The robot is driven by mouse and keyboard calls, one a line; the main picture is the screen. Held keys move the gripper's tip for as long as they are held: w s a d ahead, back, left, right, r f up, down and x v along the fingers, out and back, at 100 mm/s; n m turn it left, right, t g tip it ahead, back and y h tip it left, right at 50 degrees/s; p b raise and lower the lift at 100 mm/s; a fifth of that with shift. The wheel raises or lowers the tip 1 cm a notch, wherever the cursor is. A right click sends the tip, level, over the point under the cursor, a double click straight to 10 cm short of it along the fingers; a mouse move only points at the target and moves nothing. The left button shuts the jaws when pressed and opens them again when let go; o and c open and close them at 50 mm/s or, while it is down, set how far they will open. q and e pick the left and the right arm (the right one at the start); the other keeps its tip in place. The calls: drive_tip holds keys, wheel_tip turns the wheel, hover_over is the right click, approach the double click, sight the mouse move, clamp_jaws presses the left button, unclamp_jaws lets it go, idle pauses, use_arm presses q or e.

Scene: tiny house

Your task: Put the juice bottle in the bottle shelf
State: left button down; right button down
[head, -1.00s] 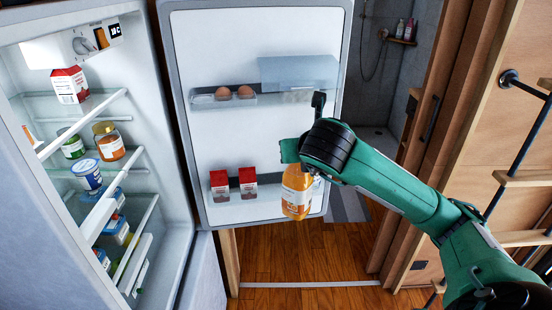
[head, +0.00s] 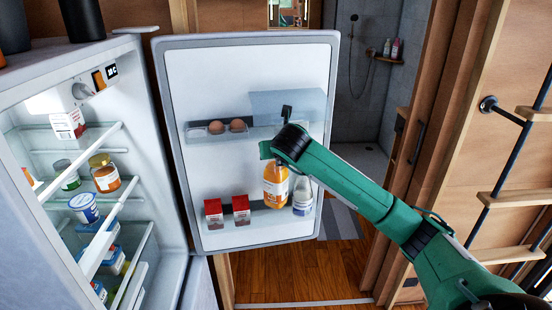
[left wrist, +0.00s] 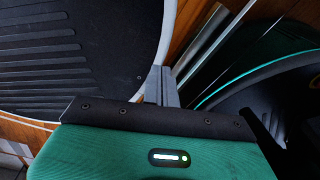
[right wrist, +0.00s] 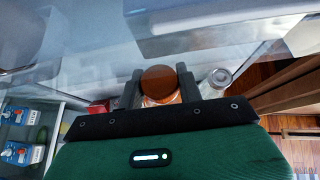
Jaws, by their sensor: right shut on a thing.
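The orange juice bottle (head: 276,186) is upright in my right gripper (head: 272,153) at the open fridge door. In the right wrist view its brown cap (right wrist: 160,79) sits between the two dark fingers of the gripper (right wrist: 160,92). The bottle shelf (head: 262,221) is the lower door shelf. The bottle appears in front of or over it, between red cartons and a white bottle; I cannot tell whether its base touches the shelf. My left gripper (left wrist: 161,86) shows only in the left wrist view, fingers together and empty.
Two red cartons (head: 241,209) stand left of the juice bottle, and a white bottle (head: 303,197) stands right. The upper door shelf (head: 200,132) holds eggs. The fridge interior (head: 130,135) at left has jars and cartons. Wooden floor (head: 290,270) is clear below the door.

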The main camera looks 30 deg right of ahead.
sight(276, 177)
drive_tip(key=shift+f+p, duration=0.65)
drive_tip(key=shift+f, duration=0.8)
drive_tip(key=shift+f+b, duration=0.55)
drive_tip(key=shift+b, duration=0.4)
drive_tip(key=c, duration=1.4)
unclamp_jaws()
drive_tip(key=shift+f, duration=0.1)
drive_tip(key=o, duration=0.5)
drive_tip(key=shift+s, duration=0.1)
